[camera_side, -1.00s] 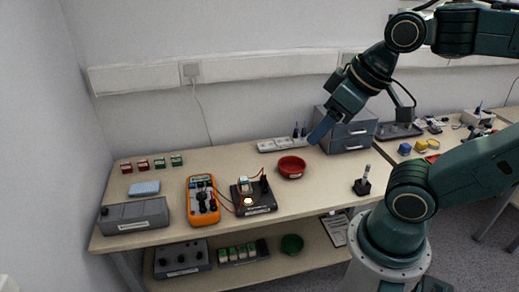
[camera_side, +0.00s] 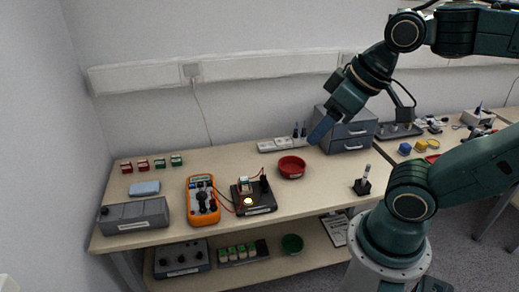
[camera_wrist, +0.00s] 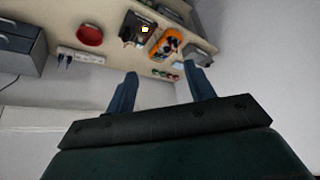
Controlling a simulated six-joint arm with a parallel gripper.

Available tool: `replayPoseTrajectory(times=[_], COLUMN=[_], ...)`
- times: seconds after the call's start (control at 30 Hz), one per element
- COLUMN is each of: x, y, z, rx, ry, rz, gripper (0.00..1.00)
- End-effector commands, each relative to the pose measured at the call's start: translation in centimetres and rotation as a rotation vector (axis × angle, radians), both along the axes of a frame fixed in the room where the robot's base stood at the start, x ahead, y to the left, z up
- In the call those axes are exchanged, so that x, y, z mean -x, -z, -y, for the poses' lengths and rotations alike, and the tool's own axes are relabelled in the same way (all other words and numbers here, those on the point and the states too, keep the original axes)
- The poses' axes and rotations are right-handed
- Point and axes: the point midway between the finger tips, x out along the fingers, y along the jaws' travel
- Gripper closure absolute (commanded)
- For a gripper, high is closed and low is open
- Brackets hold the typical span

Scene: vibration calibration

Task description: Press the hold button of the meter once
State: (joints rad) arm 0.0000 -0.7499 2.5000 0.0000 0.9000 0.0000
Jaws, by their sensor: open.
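The meter (camera_side: 202,200) is an orange handheld unit with a display at its top and a dark dial, lying on the bench left of centre in the side view. It also shows in the wrist view (camera_wrist: 165,43), small and far off. Its hold button is too small to make out. My gripper (camera_side: 320,131) is in the air above the back of the bench, right of the red bowl and well away from the meter. In the wrist view its two blue fingers (camera_wrist: 163,88) stand wide apart with nothing between them.
A black device with a lit yellow lamp (camera_side: 249,201) stands right of the meter, with wires between them. A grey box (camera_side: 134,215) is on its left. A red bowl (camera_side: 291,167), a power strip (camera_side: 279,144) and grey drawers (camera_side: 350,131) are nearer my gripper.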

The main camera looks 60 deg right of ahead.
Motion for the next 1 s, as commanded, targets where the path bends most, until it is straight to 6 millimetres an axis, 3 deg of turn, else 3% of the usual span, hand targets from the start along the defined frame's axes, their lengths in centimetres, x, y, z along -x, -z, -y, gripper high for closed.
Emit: replayPoseTrajectory(times=[0.57, 0.87, 1.0], x=[0.00, 0.00, 0.00], y=[0.00, 0.00, 0.00], z=[0.00, 0.00, 0.00], rx=[0.000, 0.000, 0.000], ry=[0.000, 0.000, 0.000], rz=[0.000, 0.000, 0.000], gripper=[0.46, 1.00, 1.00])
